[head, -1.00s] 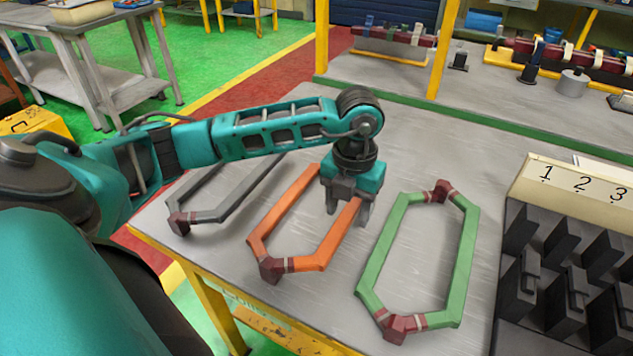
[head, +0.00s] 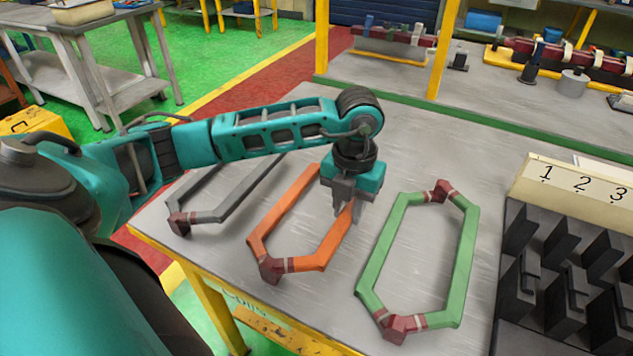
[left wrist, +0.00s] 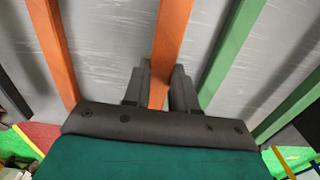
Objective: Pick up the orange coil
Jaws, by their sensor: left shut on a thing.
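The orange coil (head: 264,228), a long six-sided loop with dark red wrapped ends, lies on the grey table between a grey coil and a green coil. My left gripper (head: 345,212) points down over the coil's right long side and is shut on it. In the left wrist view the orange side (left wrist: 170,50) runs between the two fingers (left wrist: 160,88). The coil's far end is hidden behind my arm. The coil appears to rest on the table. My right gripper is not in view.
The green coil (head: 463,255) lies close to the right of the gripper. The grey coil (head: 232,207) lies to the left, partly under my arm. A dark slotted block (head: 512,290) with a numbered panel (head: 525,178) stands at the right. Bare table lies behind the green coil.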

